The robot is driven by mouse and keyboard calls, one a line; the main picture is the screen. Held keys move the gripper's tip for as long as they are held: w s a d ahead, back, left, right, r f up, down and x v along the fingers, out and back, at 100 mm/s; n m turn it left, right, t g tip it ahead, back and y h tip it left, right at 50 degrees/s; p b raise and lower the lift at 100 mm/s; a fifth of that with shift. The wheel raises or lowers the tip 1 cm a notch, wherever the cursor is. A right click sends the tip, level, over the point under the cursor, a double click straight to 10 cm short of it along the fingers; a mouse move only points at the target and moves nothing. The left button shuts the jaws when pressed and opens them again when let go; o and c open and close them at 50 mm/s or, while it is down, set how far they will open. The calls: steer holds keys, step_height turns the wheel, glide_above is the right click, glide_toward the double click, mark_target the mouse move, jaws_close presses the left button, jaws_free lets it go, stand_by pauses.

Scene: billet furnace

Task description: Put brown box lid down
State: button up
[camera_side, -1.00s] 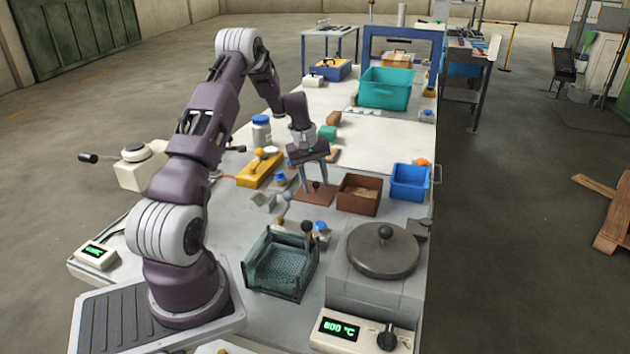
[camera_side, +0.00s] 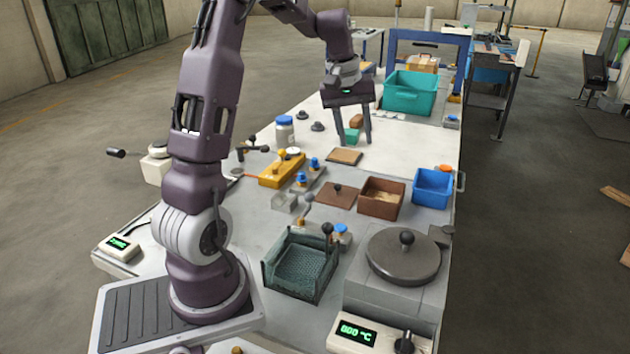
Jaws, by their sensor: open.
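The brown box lid (camera_side: 327,198) is a flat brown plate with a dark knob. It lies flat on the table, just left of the open brown box (camera_side: 379,206), which has some tan material inside. My gripper (camera_side: 355,142) is open, pointing down, well behind the lid. Its fingers are around or just above a small green block (camera_side: 352,135); I cannot tell whether they touch it. The lid is clear of my gripper.
A blue bin (camera_side: 433,187) stands right of the brown box. A mesh basket (camera_side: 304,266) and a round furnace lid (camera_side: 403,254) are in front. A tan square plate (camera_side: 345,156) lies near my gripper. A teal crate (camera_side: 408,92) stands behind on the white tabletop.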

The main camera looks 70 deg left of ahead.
steer(key=s+d+r+m+t, duration=0.1)
steer(key=s+d+r+m, duration=0.2)
steer(key=d, duration=0.4)
steer(key=s+d+r+m, duration=0.2)
steer(key=s+d, duration=0.4)
steer(key=d, duration=0.1)
steer(key=s+d+r+m+t, duration=0.1)
steer(key=s+d+r+m, duration=0.2)
steer(key=d, duration=0.5)
steer(key=s+d+f+m, duration=0.2)
steer(key=s, duration=0.3)
steer(key=s+d+f+m+t, duration=0.1)
steer(key=s+m, duration=0.1)
steer(key=s, duration=0.2)
steer(key=shift+s+d+f, duration=0.35)
steer(key=shift+s, duration=0.05)
